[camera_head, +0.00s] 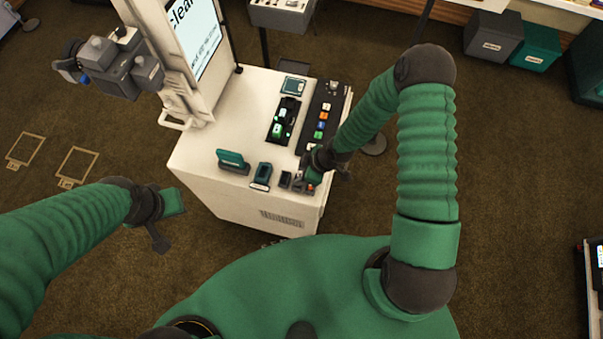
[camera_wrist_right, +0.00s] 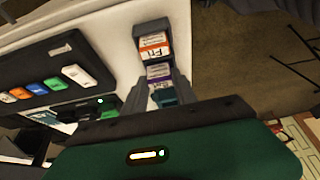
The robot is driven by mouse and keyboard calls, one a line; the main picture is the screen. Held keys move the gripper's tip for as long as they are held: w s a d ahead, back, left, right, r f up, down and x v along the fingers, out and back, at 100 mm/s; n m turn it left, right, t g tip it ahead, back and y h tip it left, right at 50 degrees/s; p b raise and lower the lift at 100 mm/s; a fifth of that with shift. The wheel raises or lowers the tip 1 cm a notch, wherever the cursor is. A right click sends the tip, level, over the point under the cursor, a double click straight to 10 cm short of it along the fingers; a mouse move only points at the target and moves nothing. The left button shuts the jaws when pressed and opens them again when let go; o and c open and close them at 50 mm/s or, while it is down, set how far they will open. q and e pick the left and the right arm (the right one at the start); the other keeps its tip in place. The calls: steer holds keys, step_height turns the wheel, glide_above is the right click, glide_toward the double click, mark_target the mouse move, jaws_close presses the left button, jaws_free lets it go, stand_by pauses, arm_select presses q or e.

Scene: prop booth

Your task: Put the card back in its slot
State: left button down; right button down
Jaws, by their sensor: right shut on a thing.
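My right gripper (camera_head: 316,172) is at the front right corner of the white cabinet top, pointing down. In the right wrist view its two fingers (camera_wrist_right: 166,92) are closed on a card with a purple and white label (camera_wrist_right: 160,73). The card's lower part is hidden between the fingers. Just beyond it, a dark slotted holder (camera_wrist_right: 146,29) contains an orange and white card marked "Fri" (camera_wrist_right: 154,47). I cannot tell whether the purple card is inside the holder or just in front of it. My left gripper (camera_head: 162,222) hangs off the cabinet's left side; its jaw opening is unclear.
The white cabinet (camera_head: 195,160) also carries a dark strip with coloured blocks (camera_head: 321,118), a black tray (camera_head: 284,118), a green block on a stand (camera_head: 233,161) and small dark holders (camera_head: 262,174). An upright sign (camera_head: 195,38) stands at the back left.

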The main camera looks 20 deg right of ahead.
steer(key=shift+a+f+b, duration=0.1)
steer(key=shift+f+b, duration=0.35)
steer(key=shift+f, duration=0.15)
steer(key=c, duration=0.9)
jaws_free()
step_height(320, 180, up, 7)
steer(key=p, duration=0.6)
steer(key=shift+r, duration=0.1)
